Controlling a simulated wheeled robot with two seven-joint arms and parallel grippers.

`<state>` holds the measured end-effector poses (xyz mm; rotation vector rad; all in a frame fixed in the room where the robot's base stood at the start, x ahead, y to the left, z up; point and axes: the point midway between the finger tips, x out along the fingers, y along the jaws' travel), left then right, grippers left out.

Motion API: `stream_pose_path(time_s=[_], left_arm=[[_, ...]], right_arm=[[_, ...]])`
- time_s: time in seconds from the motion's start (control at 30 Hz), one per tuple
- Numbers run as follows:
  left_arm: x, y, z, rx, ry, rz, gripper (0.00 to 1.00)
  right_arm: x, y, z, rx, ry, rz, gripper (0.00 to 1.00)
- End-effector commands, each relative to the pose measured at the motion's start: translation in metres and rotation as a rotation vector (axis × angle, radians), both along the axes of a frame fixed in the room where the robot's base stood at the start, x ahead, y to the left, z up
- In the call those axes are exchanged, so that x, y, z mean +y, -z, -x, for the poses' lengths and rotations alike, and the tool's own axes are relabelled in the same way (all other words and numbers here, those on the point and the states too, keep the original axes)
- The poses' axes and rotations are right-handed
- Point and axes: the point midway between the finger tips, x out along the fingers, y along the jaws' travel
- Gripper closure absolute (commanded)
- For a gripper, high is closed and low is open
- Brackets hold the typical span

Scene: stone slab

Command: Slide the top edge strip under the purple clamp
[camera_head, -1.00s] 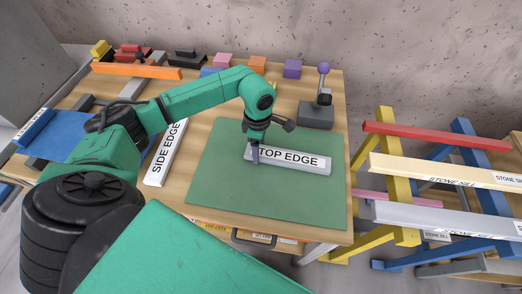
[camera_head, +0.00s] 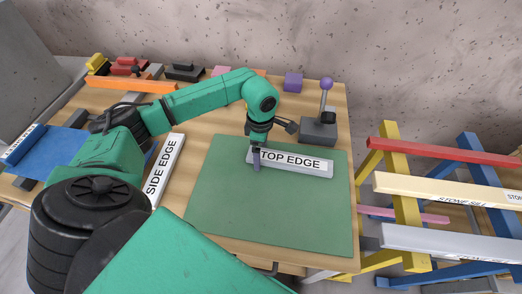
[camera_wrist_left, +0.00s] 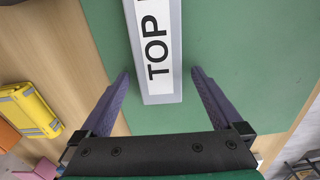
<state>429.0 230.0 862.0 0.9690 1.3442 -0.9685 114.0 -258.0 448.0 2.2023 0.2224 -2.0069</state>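The top edge strip (camera_head: 300,162) is a grey bar with a white "TOP EDGE" label, lying over the far part of the green mat (camera_head: 265,215). Its left end also shows in the left wrist view (camera_wrist_left: 159,88). My left gripper (camera_head: 257,160) is at that end, with its purple fingers (camera_wrist_left: 160,74) apart, one on each side of the strip; a gap shows on both sides. The purple clamp (camera_head: 319,131), a grey block with an upright lever and purple ball, stands behind the strip's right part, apart from it. My right gripper is out of view.
A side edge strip (camera_head: 163,170) lies left of the mat. A purple block (camera_head: 293,82) and other coloured blocks line the table's back. A rack with stone sills (camera_head: 450,195) stands to the right. The mat's near part is clear.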

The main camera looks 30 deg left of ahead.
Motion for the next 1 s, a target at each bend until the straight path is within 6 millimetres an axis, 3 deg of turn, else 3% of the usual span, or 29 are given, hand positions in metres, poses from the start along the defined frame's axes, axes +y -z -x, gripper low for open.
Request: stream_pose_path(time_s=[0.2, 0.33, 0.8, 1.0], left_arm=[[0.0, -0.001, 0.0, 0.0, 0.001, 0.0, 0.0], [0.0, -0.015, -0.001, -0.003, 0.0, 0.001, 0.0], [-0.001, -0.124, -0.001, -0.006, 0.001, 0.001, 0.0], [0.0, -0.145, 0.0, -0.001, 0.0, 0.001, 0.0]], right_arm=[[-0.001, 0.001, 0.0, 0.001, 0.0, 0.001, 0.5], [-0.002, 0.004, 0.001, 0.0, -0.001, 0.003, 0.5], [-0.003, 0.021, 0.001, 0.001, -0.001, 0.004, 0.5], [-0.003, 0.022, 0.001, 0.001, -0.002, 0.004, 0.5]])
